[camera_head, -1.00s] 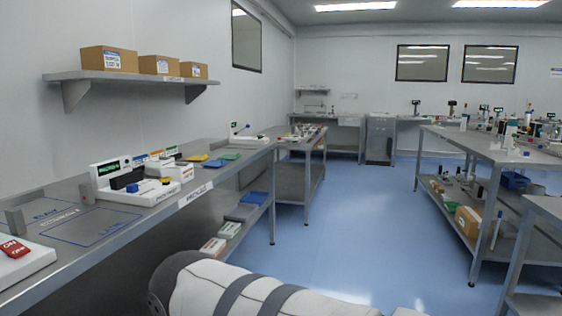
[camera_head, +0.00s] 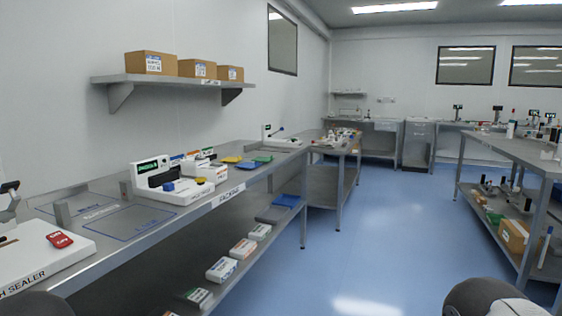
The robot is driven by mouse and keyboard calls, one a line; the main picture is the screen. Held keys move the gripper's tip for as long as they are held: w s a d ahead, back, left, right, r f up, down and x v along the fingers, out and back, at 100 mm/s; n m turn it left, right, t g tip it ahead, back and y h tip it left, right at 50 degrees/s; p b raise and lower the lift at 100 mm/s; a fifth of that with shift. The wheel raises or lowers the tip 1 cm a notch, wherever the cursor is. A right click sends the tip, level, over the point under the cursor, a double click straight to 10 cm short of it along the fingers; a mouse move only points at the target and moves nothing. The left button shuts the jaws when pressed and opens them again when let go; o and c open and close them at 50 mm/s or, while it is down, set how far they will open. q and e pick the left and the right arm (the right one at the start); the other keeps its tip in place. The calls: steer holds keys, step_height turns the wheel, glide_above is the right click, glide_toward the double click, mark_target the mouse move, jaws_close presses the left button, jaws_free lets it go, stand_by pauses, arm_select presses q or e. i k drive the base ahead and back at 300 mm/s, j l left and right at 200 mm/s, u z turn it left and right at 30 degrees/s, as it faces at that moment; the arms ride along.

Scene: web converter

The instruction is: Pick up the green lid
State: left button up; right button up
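A small flat green piece (camera_head: 262,159) lies on the left steel bench (camera_head: 245,180), beside a flat blue piece (camera_head: 245,164) and a yellow one (camera_head: 231,160). It is too small to tell for sure that it is the green lid. No other clear green lid shows. Neither of my grippers is in view. Only dark rounded parts of my arms show at the bottom left and bottom right edges.
A white device with a dark screen (camera_head: 150,166) and a sealer with a red block (camera_head: 60,240) stand on the left bench. Boxes (camera_head: 221,270) sit on its lower shelf. A steel table (camera_head: 515,160) stands at right. The blue floor (camera_head: 375,235) between is clear.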

mark_target(260, 159)
steer(key=i+z, duration=0.4)
steer(key=i, duration=1.15)
